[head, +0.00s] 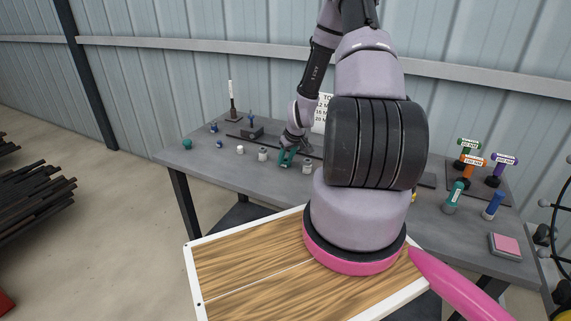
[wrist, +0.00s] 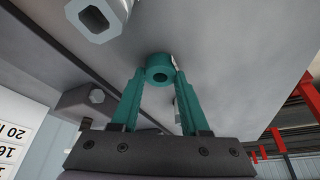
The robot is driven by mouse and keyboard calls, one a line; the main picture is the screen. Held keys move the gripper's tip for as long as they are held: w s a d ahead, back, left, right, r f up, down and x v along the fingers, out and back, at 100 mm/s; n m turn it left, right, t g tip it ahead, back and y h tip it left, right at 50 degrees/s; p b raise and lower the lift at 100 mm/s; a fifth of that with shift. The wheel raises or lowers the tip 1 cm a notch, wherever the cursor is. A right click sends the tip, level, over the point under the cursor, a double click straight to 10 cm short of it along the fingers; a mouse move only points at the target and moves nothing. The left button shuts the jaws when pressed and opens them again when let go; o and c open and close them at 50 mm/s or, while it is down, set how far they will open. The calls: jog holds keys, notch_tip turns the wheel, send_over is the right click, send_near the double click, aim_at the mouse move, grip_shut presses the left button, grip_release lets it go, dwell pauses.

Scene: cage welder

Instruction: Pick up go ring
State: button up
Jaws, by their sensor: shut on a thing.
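The go ring appears to be a teal ring (wrist: 160,60) with a round hole, seen in the wrist view between the tips of my gripper (wrist: 160,78). My gripper's teal fingers are shut on it from both sides. The grey bench top fills the view behind it; I cannot tell whether the ring still touches it. In the head view my gripper (head: 287,157) is low over the grey bench (head: 225,172), and the ring cannot be told apart from the teal fingers there.
A grey-white cylinder (head: 308,166) stands just right of my gripper; another (head: 263,154) stands to its left. A teal part (head: 187,143) sits at the bench's left end. A dark block (head: 252,132) is behind. Torque-labelled tools (head: 474,166) stand at right.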

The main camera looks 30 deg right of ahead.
notch_tip(320, 180, up, 10)
dwell(0.6)
